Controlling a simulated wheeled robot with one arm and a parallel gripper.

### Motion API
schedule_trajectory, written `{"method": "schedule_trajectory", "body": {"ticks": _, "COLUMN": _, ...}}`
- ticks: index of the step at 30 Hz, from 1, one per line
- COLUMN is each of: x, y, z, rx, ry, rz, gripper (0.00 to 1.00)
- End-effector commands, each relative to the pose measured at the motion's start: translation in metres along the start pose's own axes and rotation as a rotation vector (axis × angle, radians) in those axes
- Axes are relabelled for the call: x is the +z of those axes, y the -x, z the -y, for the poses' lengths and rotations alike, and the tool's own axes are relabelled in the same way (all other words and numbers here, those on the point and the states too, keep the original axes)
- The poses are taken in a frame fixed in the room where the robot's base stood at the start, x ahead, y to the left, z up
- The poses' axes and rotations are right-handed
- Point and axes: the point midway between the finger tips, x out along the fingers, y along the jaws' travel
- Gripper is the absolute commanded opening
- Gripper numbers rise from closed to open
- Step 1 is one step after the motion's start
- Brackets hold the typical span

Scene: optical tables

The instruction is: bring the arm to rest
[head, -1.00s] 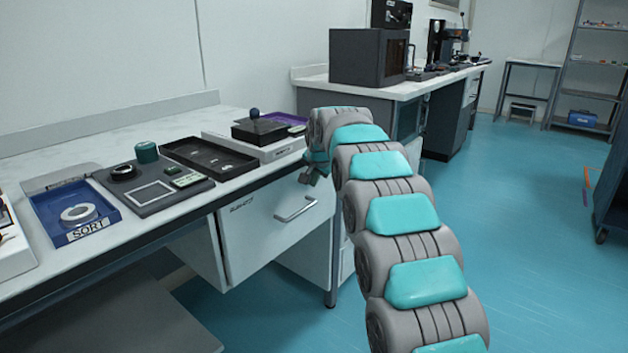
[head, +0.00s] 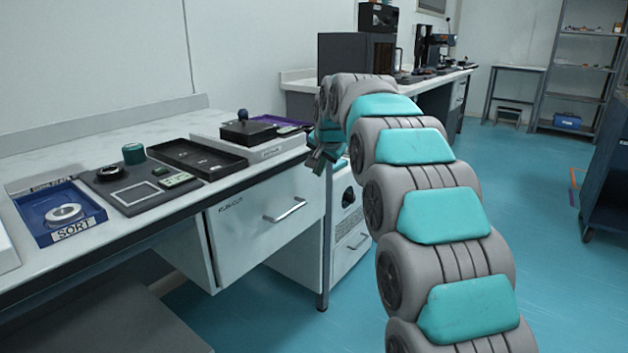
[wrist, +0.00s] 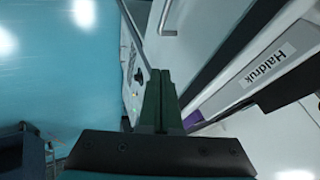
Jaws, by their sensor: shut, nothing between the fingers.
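My gripper (head: 318,158) hangs at the end of my grey and teal arm, just off the front edge of the white bench (head: 60,162), near its right end. In the wrist view its two dark green fingers (wrist: 158,85) are together with nothing between them. The wrist view shows the bench front and a label reading "Haldruk" to the right of the fingers. My arm reaches forward from the lower right in the head view, over the floor.
A blue SORT tray (head: 88,232) with a ring, a dark plate (head: 135,203), a black tray (head: 190,172) and a white box stand on the bench. A drawer front (head: 245,230) is below. Blue floor (head: 530,180) is clear to the right; a dark cart (head: 605,190) stands far right.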

Motion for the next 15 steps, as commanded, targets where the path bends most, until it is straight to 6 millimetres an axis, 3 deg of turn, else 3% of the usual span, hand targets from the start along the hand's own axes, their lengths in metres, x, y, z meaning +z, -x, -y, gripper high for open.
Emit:
{"method": "schedule_trajectory", "body": {"ticks": 4, "x": 0.002, "y": 0.015, "z": -0.004, "rx": 0.005, "ry": 0.004, "rz": 0.003, "gripper": 0.0}}
{"method": "schedule_trajectory", "body": {"ticks": 7, "x": 0.01, "y": 0.026, "z": -0.017, "rx": 0.026, "ry": 0.022, "rz": 0.02, "gripper": 0.0}}
{"method": "schedule_trajectory", "body": {"ticks": 11, "x": 0.036, "y": 0.042, "z": -0.055, "rx": 0.082, "ry": 0.071, "rz": 0.071, "gripper": 0.0}}
{"method": "schedule_trajectory", "body": {"ticks": 15, "x": 0.075, "y": 0.065, "z": -0.104, "rx": 0.149, "ry": 0.135, "rz": 0.144, "gripper": 0.0}}
